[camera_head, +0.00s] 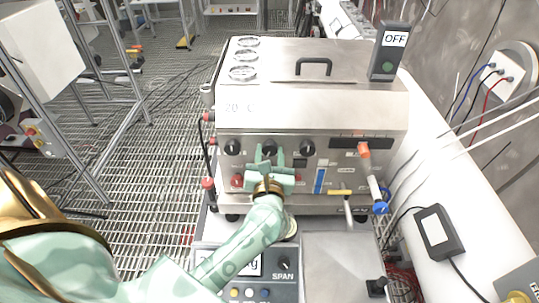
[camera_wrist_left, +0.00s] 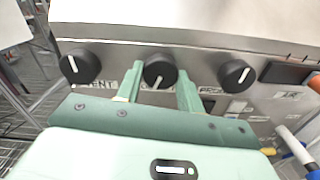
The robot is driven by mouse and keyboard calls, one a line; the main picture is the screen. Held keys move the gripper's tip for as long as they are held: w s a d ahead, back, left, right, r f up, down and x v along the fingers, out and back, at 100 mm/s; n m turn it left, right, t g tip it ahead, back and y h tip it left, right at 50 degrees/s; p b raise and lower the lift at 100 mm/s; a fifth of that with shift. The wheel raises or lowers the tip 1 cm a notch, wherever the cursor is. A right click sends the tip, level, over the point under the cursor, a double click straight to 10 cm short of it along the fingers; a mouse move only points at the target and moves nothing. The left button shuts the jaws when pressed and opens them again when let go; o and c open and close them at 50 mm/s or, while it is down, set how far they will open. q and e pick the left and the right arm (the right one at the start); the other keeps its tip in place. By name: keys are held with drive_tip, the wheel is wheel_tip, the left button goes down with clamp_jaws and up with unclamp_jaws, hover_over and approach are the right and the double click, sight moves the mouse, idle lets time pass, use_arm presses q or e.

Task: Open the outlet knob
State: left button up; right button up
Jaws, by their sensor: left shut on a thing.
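A steel machine (camera_head: 310,105) has a row of three black knobs on its front: a left knob (camera_head: 232,147), a middle knob (camera_head: 269,147) and a right knob (camera_head: 307,147). My left gripper (camera_head: 269,153) is shut on the middle knob, with one finger on each side of it. In the left wrist view the middle knob (camera_wrist_left: 159,75) sits between the fingers, its white mark pointing down. The left knob (camera_wrist_left: 80,66) and the right knob (camera_wrist_left: 235,75) stand clear of the fingers. The labels are partly hidden, so I cannot tell which one is the outlet knob.
A black box marked OFF (camera_head: 390,50) stands on the machine's top right. A scale with a SPAN panel (camera_head: 283,275) stands below my left arm. A black adapter (camera_head: 438,232) lies at right.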

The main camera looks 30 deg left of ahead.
use_arm(q)
drive_tip(key=shift+s+d+f, duration=0.1)
drive_tip(key=shift+f, duration=0.25)
drive_tip(key=o, duration=0.7)
drive_tip(key=shift+o, duration=1.4)
drive_tip(key=shift+r, duration=0.2)
drive_tip(key=b+v, duration=0.1)
drive_tip(key=v, duration=1.5)
drive_tip(key=shift+s, duration=0.25)
